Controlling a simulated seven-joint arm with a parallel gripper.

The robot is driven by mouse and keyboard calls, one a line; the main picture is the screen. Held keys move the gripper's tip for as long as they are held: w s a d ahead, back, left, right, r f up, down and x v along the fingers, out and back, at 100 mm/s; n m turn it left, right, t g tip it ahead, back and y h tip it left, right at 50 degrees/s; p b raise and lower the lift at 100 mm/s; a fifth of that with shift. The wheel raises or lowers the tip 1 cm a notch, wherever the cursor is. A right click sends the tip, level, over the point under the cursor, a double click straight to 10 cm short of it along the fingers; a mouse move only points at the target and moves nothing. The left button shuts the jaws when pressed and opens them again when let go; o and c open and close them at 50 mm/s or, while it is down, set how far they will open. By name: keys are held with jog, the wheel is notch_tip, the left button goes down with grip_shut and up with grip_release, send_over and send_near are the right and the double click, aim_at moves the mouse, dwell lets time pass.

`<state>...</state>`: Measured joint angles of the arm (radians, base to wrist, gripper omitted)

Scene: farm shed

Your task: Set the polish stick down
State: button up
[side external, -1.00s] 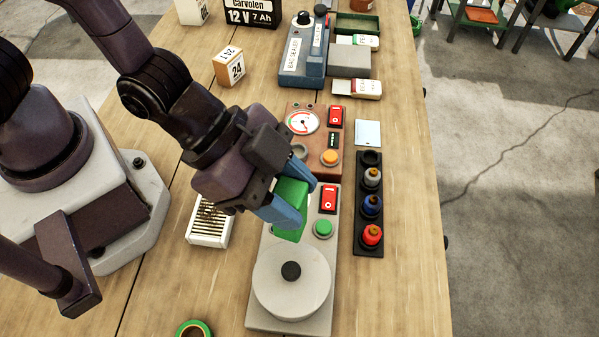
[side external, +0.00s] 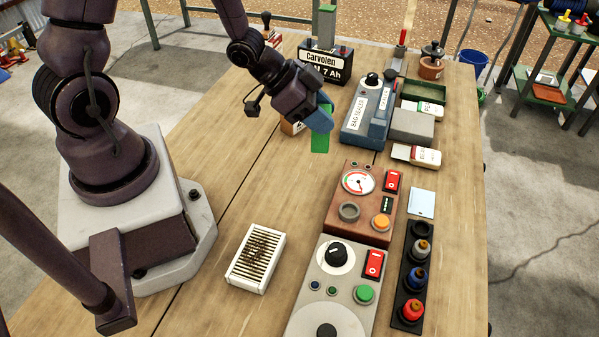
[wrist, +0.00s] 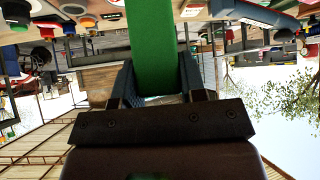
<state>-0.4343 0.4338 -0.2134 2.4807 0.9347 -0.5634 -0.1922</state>
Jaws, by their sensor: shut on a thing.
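The polish stick is a green block (side external: 320,140), held in the blue fingers of my gripper (side external: 319,119). In the side view it hangs upright just left of the blue bag sealer (side external: 368,112). It looks raised above the bench, though its lower end's exact height is hard to tell. In the wrist view the green stick (wrist: 157,45) runs up from between the two fingers (wrist: 157,85), which are shut on it. My gripper hides most of the wooden block (side external: 290,127) behind it.
The wooden bench (side external: 240,190) has free room left of the brown gauge box (side external: 366,202). A white slatted tray (side external: 257,258) lies nearer the front. A battery (side external: 326,63) stands at the back. A grey machine (side external: 330,285) and a black rack (side external: 415,275) stand at the right.

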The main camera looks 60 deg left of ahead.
jog(key=s+a, duration=0.1)
jog(key=a, duration=0.4)
jog(key=shift+s+d+f+m+g+h, duration=0.3)
jog(key=shift+f+m, duration=0.2)
jog(key=shift+f, duration=0.95)
jog(key=shift+s+d+f+m+g+h, duration=0.15)
jog(key=shift+s+d+f+m+h, duration=0.3)
jog(key=shift+f, duration=1.05)
jog(key=shift+s+d+f+m+g+h, duration=0.2)
jog(key=shift+f+m, duration=0.35)
jog(key=shift+f, duration=0.9)
jog(key=shift+f, duration=0.15)
jog(key=o, duration=1)
